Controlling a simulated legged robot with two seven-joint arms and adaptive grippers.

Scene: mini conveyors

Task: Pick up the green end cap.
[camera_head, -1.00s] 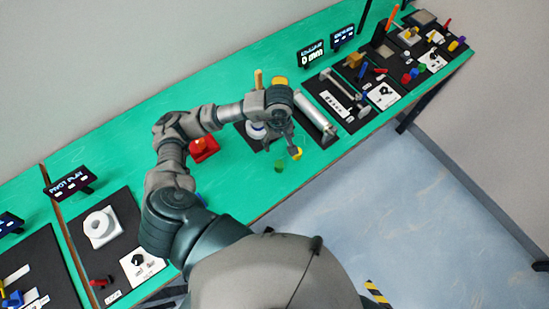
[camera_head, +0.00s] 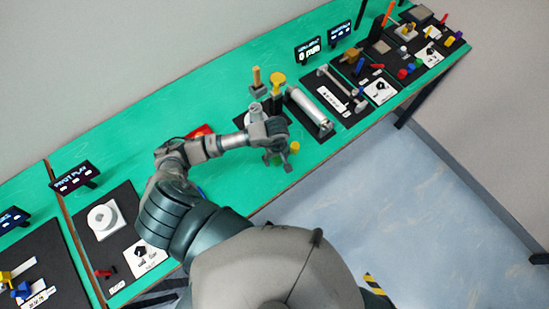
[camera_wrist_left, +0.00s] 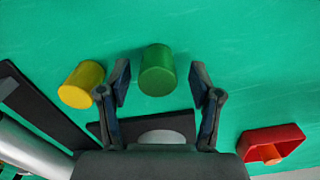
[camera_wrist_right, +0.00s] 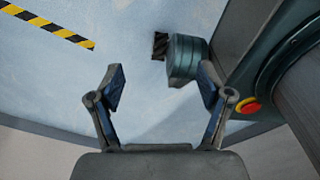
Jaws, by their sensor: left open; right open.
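The green end cap (camera_wrist_left: 157,72) is a short cylinder on the green tabletop in the left wrist view. It lies between and slightly beyond the fingertips of my left gripper (camera_wrist_left: 160,80), with a gap on each side. The left gripper (camera_head: 279,160) is open and points down at the bench in the head view, where it hides the green cap. My right gripper (camera_wrist_right: 160,80) is open and empty above the floor in the right wrist view; it is not seen in the head view.
A yellow cylinder (camera_wrist_left: 80,86) stands just left of the left gripper's fingers. A red open-topped part (camera_wrist_left: 272,133) lies at the right. A dark mat (camera_wrist_left: 106,132) is under the gripper. Free green surface lies beyond the cap.

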